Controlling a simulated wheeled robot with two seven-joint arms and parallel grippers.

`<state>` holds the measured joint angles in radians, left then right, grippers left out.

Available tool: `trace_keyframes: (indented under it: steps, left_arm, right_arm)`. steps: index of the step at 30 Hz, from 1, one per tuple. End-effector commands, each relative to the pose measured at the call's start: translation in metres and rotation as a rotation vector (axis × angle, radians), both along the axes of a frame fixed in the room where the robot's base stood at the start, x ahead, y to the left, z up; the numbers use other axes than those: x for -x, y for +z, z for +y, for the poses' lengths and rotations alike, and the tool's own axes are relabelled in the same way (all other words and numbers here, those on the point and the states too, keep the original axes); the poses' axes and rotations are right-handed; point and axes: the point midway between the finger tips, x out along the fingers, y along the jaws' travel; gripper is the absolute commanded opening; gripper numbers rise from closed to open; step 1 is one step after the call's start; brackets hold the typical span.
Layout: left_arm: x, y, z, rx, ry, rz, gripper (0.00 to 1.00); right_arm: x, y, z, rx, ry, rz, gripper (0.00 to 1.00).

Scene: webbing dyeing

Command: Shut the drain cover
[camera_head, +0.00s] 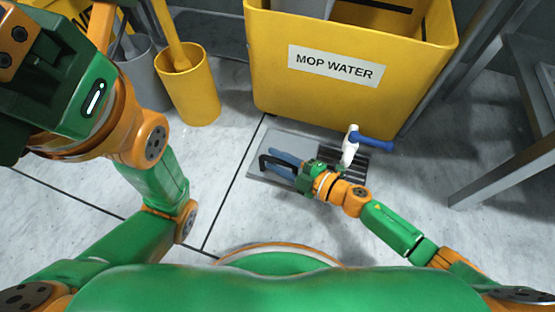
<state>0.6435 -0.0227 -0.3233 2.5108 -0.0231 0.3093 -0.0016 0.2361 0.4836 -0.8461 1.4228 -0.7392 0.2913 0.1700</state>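The drain (358,166) is a grate with dark slots in the floor, in front of the yellow mop water bin. A flat grey plate, which looks like the drain cover (290,139), lies at its left; the slots at the right show uncovered. My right gripper (279,163) is low over the plate, pointing left, its fingers beside a black bar that looks like a handle. Whether the fingers are closed on the bar I cannot tell. The gripper and wrist hide part of the plate and grate. My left arm rises at the left; its gripper is not visible.
A yellow bin labelled MOP WATER (350,95) stands just behind the drain. A white tap-like part with a blue handle (372,142) is above the grate. A yellow bucket (189,90) stands at the left, a grey metal frame (500,165) at the right.

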Motion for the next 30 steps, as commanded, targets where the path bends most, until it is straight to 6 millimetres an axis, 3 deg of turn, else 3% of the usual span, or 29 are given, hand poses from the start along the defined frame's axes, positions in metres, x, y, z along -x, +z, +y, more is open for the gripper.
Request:
trace_keyframes:
  steps: [1,3,4,30]
  left_arm:
    - [-0.0001,0.0000,0.0000,0.000,0.000,0.000,0.53]
    - [-0.0001,0.0000,0.0000,0.000,0.000,0.000,0.53]
    - [-0.0001,0.0000,0.0000,0.000,0.000,0.000,0.53]
    - [-0.0004,-0.0002,-0.0001,0.000,0.000,0.001,0.53]
  right_arm:
    - [0.0000,0.0000,-0.0001,0.000,0.000,0.000,0.20]
    - [0.0001,0.0000,-0.0002,0.000,0.000,0.000,0.01]
    - [0.0000,-0.0001,-0.0003,0.000,0.000,0.000,0.00]
    - [-0.0002,-0.0005,-0.0008,0.001,-0.002,0.000,0.00]
